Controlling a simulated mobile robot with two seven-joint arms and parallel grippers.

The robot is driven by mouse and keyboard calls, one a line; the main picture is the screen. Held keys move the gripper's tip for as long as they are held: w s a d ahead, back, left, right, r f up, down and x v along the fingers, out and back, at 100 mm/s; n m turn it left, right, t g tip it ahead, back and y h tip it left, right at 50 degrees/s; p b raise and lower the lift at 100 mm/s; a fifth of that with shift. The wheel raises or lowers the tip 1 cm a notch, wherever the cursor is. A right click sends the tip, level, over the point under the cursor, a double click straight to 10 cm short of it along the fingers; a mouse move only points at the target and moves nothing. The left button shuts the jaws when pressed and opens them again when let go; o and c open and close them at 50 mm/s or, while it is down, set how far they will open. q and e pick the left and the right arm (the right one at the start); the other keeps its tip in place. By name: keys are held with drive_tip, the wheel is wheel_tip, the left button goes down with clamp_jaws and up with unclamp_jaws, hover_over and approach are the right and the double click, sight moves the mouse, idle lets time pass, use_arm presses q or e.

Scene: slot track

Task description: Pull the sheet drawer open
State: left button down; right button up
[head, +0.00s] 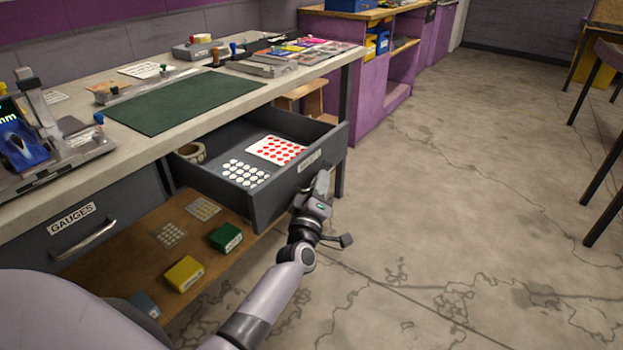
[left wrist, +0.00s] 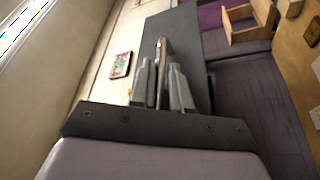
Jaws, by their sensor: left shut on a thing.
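The sheet drawer (head: 275,193) is a dark grey drawer under the workbench, standing well open. Inside lie a sheet of red dots (head: 276,150) and a sheet of white dots (head: 245,173). My left gripper (head: 321,187) is at the outer face of the drawer front, below its partly covered label. In the left wrist view, the two fingers (left wrist: 162,88) are shut on the drawer handle (left wrist: 161,58), a thin bar in front of the dark drawer front (left wrist: 186,32). In the head view the gripper hides the handle. My right gripper is not in view.
The closed gauges drawer (head: 75,225) is to the left. A wooden lower shelf (head: 130,268) holds a yellow box (head: 184,274) and a green box (head: 226,237). A green mat (head: 185,100) lies on the bench top. The floor (head: 450,200) to the right is clear.

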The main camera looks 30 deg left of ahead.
use_arm(q)
drive_tip(key=shift+s+d, duration=0.15)
drive_tip(key=shift+d, duration=1.05)
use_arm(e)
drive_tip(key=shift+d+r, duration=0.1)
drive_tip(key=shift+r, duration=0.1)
use_arm(q)
drive_tip(key=shift+f, duration=0.1)
drive_tip(key=c, duration=1.4)
unclamp_jaws()
drive_tip(key=shift+c, duration=0.2)
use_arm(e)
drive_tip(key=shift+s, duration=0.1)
use_arm(q)
drive_tip(key=shift+s, duration=0.1)
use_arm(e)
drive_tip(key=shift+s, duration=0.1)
